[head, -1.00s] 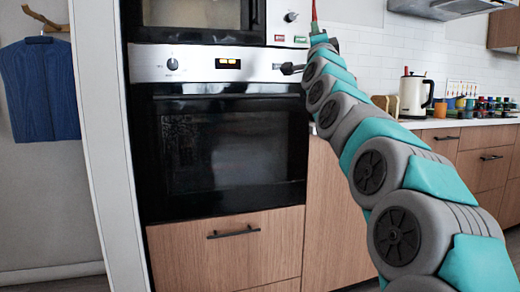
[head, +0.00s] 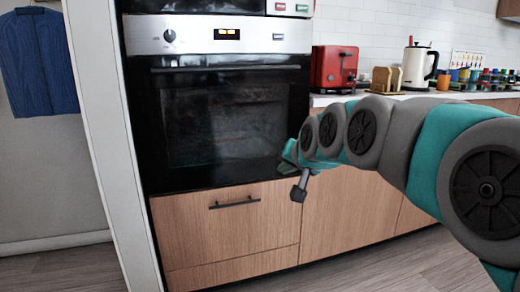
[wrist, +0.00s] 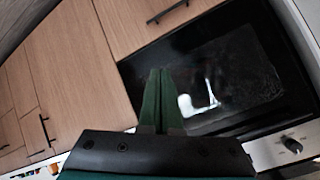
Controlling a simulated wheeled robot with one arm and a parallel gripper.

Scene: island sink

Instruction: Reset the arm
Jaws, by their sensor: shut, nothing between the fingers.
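My arm reaches in from the right side of the head view and bends down in front of the oven. My gripper (head: 299,190) is small there, at the lower right corner of the oven door, with its fingers hard to make out. In the wrist view my gripper (wrist: 158,85) shows two green fingers pressed together with nothing between them. Behind them is the dark glass of the oven (wrist: 240,80). The oven (head: 225,125) is built in and its door is shut.
A wooden drawer (head: 225,220) with a black handle is below the oven. A red toaster (head: 333,68), a wooden rack (head: 386,79) and a white kettle (head: 419,66) stand on the counter at right. A blue garment (head: 40,65) hangs at left. Floor (head: 60,270) shows clear at lower left.

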